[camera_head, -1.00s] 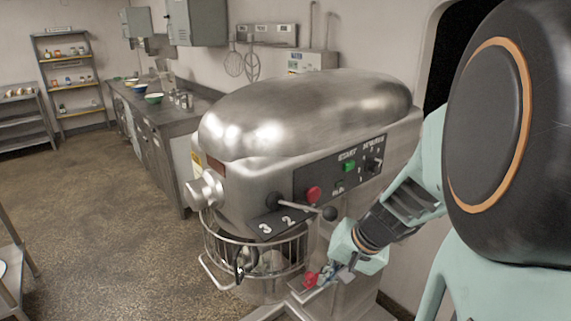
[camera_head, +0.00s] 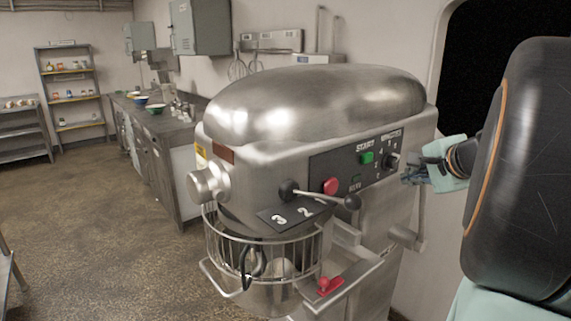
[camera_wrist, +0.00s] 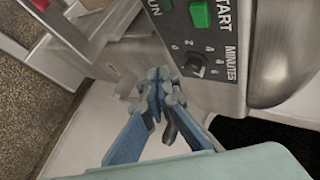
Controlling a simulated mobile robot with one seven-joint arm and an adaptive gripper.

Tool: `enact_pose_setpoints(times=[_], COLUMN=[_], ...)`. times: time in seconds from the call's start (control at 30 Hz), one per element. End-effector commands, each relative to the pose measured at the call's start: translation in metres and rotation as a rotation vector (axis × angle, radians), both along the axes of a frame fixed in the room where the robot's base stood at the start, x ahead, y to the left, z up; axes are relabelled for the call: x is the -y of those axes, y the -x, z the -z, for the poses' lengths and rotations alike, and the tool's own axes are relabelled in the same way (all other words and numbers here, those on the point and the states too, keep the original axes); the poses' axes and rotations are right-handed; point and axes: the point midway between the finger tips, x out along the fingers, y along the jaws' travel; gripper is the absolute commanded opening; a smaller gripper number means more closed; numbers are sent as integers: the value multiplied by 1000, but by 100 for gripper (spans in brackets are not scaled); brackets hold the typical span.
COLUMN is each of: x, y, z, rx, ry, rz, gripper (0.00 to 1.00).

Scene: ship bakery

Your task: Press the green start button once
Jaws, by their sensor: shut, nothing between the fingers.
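The green start button (camera_head: 367,158) sits on the dark control panel of the steel mixer, under the word START. It also shows in the wrist view (camera_wrist: 200,14), near the top edge. My gripper (camera_head: 408,176) is to the right of the panel, beside the minutes dial (camera_head: 389,160). In the wrist view my gripper (camera_wrist: 158,80) is shut and empty, its fingertips below and left of the dial (camera_wrist: 195,65). The fingers are apart from the green button. A red button (camera_head: 330,186) sits lower left of the green one.
The mixer (camera_head: 310,105) fills the middle. A lever with black knobs (camera_head: 318,196) juts out in front of its panel. A wire bowl guard (camera_head: 225,240) and a red-handled lever (camera_head: 330,286) are below. Open floor (camera_head: 90,230) lies to the left.

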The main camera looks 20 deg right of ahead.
Motion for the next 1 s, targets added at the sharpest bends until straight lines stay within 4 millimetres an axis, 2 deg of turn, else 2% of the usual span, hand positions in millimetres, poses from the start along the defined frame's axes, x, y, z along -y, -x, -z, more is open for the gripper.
enact_pose_setpoints(times=[0.2, 0.6, 0.77, 1.0], x=[12, 10, 4, -9], y=[2, -1, -15, -47], z=[-9, -10, -12, -12], rx=[32, 31, 30, 29], ry=[-15, -14, -14, -15], rz=[38, 37, 35, 35], gripper=[0, 0, 0, 0])
